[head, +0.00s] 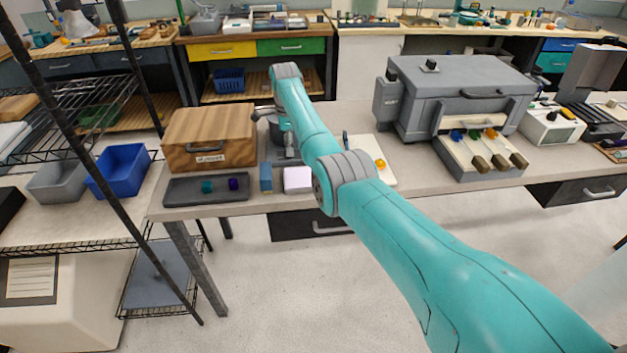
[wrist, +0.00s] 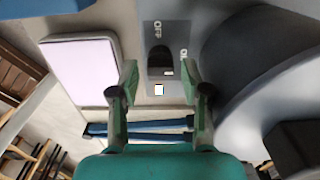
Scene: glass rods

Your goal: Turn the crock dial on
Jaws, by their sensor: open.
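In the wrist view, the crock's dial (wrist: 160,56) is a dark knob on a grey panel marked OFF above it and ON to its right. A small pale square lies just below the knob. My gripper (wrist: 159,72) is open, with one fingertip on each side of the dial; I cannot tell whether either finger touches it. The crock (wrist: 245,50) is a dark, rounded body to the right of the panel. In the head view, the crock (head: 272,122) is mostly hidden behind my arm, and the dial cannot be made out.
A wooden box (head: 208,138) stands left of the crock. A large grey machine (head: 450,95) stands to the right.

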